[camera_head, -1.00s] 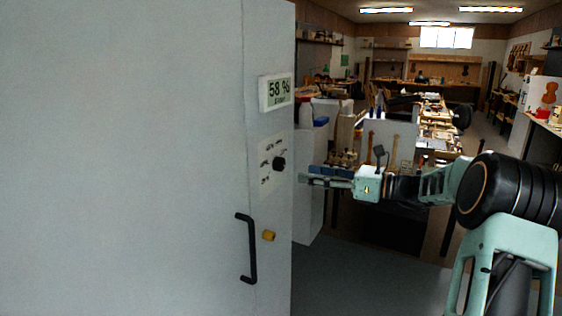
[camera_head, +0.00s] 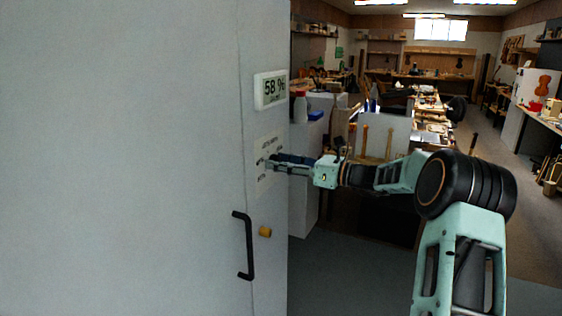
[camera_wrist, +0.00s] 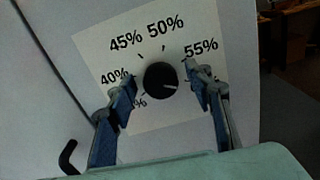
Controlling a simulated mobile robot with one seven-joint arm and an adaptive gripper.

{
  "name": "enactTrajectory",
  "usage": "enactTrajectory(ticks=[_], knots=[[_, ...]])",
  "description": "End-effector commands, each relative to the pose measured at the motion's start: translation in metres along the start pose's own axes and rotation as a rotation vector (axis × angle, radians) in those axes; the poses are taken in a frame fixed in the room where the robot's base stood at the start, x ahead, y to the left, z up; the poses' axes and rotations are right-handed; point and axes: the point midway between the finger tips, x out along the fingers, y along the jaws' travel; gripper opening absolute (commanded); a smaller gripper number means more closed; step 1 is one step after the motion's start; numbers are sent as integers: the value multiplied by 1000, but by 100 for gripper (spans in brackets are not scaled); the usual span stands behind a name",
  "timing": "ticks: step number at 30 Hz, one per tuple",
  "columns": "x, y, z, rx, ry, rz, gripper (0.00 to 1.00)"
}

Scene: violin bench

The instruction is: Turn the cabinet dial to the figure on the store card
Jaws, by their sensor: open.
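The labels 40%, 45%, 50% and 55% are readable; a lower-left one is partly covered. My gripper (camera_wrist: 159,84) is open, one finger on each side of the dial, with visible gaps. In the head view my gripper (camera_head: 270,161) is in front of the scale plate (camera_head: 264,182) and hides the dial. The display (camera_head: 271,90) above reads 58 %. I cannot make out a store card.
A black handle (camera_head: 246,246) and a yellow knob (camera_head: 265,231) stick out from the cabinet (camera_head: 120,160) below the dial. Benches with tools and bottles stand behind my arm. Open floor (camera_head: 345,275) lies right of the cabinet.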

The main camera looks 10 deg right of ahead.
Motion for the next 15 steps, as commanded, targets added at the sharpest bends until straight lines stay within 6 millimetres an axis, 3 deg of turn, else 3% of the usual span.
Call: enactTrajectory(ticks=[6, 15], knots=[[0, 0, 0, 0, 0, 0, 47], [0, 0, 0, 0, 0, 1, 15]])
